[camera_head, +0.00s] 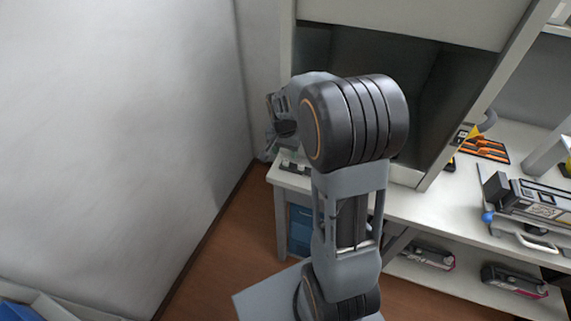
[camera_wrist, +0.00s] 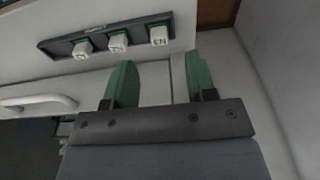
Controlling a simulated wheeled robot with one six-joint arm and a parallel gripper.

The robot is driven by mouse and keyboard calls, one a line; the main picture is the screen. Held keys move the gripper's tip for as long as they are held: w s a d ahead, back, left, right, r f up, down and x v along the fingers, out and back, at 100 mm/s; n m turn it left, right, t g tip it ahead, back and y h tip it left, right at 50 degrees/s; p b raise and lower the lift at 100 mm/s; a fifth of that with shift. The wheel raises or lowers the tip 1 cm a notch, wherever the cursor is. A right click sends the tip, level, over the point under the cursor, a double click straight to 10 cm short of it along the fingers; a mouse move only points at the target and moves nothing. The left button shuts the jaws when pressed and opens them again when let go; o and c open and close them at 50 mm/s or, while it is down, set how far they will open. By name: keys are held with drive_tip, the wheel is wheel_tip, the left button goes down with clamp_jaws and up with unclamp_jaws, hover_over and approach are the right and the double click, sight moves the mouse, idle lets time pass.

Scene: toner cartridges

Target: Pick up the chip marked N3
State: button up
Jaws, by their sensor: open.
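Three small white chips sit in a row in a dark holder (camera_wrist: 58,47) in the wrist view: a left chip (camera_wrist: 82,49), a middle chip (camera_wrist: 118,42) and a right chip (camera_wrist: 158,36). Each has a dark mark on its face, too small to read, so I cannot tell which one is N3. My gripper (camera_wrist: 159,58) has its two green fingers apart with nothing between them. The fingertips are just below the holder in the picture, nearest the right chip. In the head view my arm mostly hides the gripper, and the dark holder (camera_head: 293,167) shows only partly.
A wall stands close on the left in the head view. The white bench (camera_head: 425,207) carries an orange tool tray (camera_head: 485,149) and a large toner cartridge (camera_head: 535,199). More cartridges lie on the shelf below. A white handle (camera_wrist: 38,103) shows in the wrist view.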

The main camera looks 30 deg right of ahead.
sight(286, 161)
drive_tip(key=shift+w+d+f, duration=0.1)
drive_tip(key=shift+f, duration=2.35)
clamp_jaws()
